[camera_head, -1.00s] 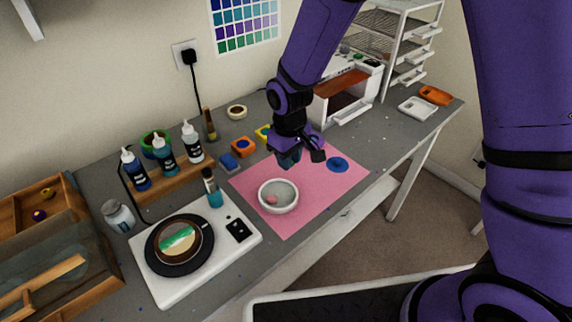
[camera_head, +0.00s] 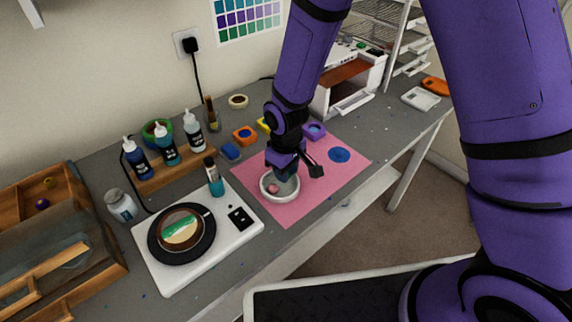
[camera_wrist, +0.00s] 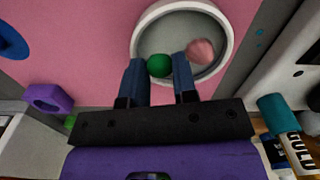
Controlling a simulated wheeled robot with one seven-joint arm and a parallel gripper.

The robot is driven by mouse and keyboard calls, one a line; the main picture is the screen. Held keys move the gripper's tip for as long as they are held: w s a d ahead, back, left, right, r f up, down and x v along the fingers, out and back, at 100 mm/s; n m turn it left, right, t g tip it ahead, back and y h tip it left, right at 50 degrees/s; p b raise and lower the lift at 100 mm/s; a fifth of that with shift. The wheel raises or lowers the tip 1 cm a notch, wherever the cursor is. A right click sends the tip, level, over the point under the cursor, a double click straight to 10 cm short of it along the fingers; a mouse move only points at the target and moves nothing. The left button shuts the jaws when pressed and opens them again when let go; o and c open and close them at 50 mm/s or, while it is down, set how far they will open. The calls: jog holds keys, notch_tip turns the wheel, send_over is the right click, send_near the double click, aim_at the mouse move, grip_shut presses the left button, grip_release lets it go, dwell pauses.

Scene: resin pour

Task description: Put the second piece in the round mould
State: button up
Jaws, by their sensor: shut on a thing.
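The round mould (camera_head: 268,195) is a white bowl on the pink mat (camera_head: 325,178); it also shows in the wrist view (camera_wrist: 143,32). A pink piece (camera_wrist: 200,51) lies inside it, and it is small in the head view (camera_head: 273,188). My gripper (camera_wrist: 160,66) is shut on a green ball-like piece (camera_wrist: 159,65), held between the fingertips over the mould's near part. The pink piece is beside the right finger in the wrist view. I cannot tell whether the green piece touches the mould's floor. In the head view my gripper (camera_head: 283,172) hides part of the mould.
A white scale (camera_head: 160,270) with a dark round dish (camera_head: 182,237) stands left of the mat. A purple block (camera_head: 314,131) and a blue disc (camera_head: 339,155) lie to the right. The mat's front is clear.

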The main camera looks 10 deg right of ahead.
jog(key=shift+f, duration=0.2)
jog(key=o, duration=1.3)
jog(key=shift+o, duration=0.2)
jog(key=shift+r, duration=0.15)
jog(key=shift+r, duration=3.4)
